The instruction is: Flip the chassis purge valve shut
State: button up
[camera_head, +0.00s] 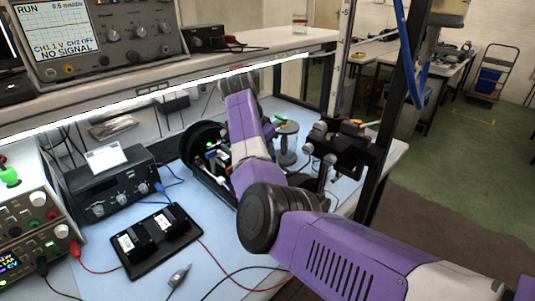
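The chassis is an open black cylinder (203,138) lying on the blue bench mat, with circuit boards and small coloured parts inside. My purple arm crosses in front of it and hides much of its right side. I cannot make out the purge valve or its position. My arm reaches up over the chassis to a grey wrist joint at the back of the bench. My gripper's fingers are hidden behind the arm or too small to make out.
A black clamp fixture (345,150) stands right of the arm. A small round stand (288,143) sits between them. A black tray (158,240) with two modules, a dark instrument box (110,185) and a power supply (35,225) stand left. Loose cables cross the front. An oscilloscope (105,35) sits on the shelf.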

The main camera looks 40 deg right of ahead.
jog(key=b+v, duration=0.1)
jog(key=v, duration=0.6)
jog(key=shift+a+r, duration=0.15)
jog(key=shift+r, duration=0.05)
